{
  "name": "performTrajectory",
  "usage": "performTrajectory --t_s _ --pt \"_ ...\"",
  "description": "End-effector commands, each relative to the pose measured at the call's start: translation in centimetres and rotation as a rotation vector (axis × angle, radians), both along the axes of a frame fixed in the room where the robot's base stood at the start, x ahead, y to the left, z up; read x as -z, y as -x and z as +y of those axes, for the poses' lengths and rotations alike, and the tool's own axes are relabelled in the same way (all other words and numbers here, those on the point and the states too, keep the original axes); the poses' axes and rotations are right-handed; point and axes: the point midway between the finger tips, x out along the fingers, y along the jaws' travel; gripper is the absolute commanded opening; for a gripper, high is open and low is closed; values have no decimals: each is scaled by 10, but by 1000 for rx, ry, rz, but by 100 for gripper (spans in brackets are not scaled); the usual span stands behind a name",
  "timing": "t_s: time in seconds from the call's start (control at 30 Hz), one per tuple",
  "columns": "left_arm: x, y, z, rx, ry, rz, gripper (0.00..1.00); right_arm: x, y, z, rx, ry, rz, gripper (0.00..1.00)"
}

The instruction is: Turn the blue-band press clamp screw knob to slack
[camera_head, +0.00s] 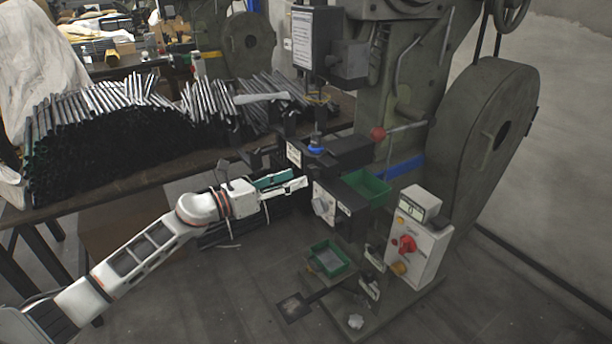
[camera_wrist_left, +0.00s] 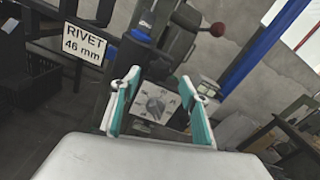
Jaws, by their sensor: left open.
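The press (camera_head: 375,75) is a large dark green-grey machine with a blue band (camera_head: 402,166) on its column. A pale round knob (camera_head: 321,206) sits on a light dial plate at the front of its work head. The knob (camera_wrist_left: 154,106) also shows in the left wrist view, framed between the fingers, with markings around it. My left gripper (camera_head: 302,182) is open, its white and teal fingers just up and left of the knob in the head view. The open fingers (camera_wrist_left: 160,84) hold nothing; contact with the knob cannot be told. My right gripper is out of view.
A red ball lever (camera_head: 377,134) sticks out above a green bin (camera_head: 367,187). A control box (camera_head: 418,240) with a red knob stands at the right. A table (camera_head: 92,199) with stacked rods lies behind my left arm. A "RIVET 46 mm" label (camera_wrist_left: 84,43) is on the press.

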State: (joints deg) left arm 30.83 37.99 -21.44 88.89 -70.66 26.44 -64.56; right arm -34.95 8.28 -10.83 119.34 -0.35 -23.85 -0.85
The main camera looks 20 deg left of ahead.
Motion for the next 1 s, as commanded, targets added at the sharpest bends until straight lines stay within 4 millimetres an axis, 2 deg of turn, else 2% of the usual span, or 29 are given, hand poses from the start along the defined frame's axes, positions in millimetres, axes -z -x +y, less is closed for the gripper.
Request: performTrajectory --t_s 0.1,0.3,0.7,0.73,0.87,1.0 --pt "-2 -16 -12 -1 3 -1 45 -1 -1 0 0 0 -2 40" --pt "0 -35 -28 -1 4 1 45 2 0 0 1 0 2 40" --pt "0 -42 -33 -1 3 1 45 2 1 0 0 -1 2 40" --pt "0 -42 -33 -1 3 1 40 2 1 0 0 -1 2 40" --pt "0 -42 -33 -1 3 1 6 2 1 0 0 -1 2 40" --pt "0 -42 -32 -1 4 1 6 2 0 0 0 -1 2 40"
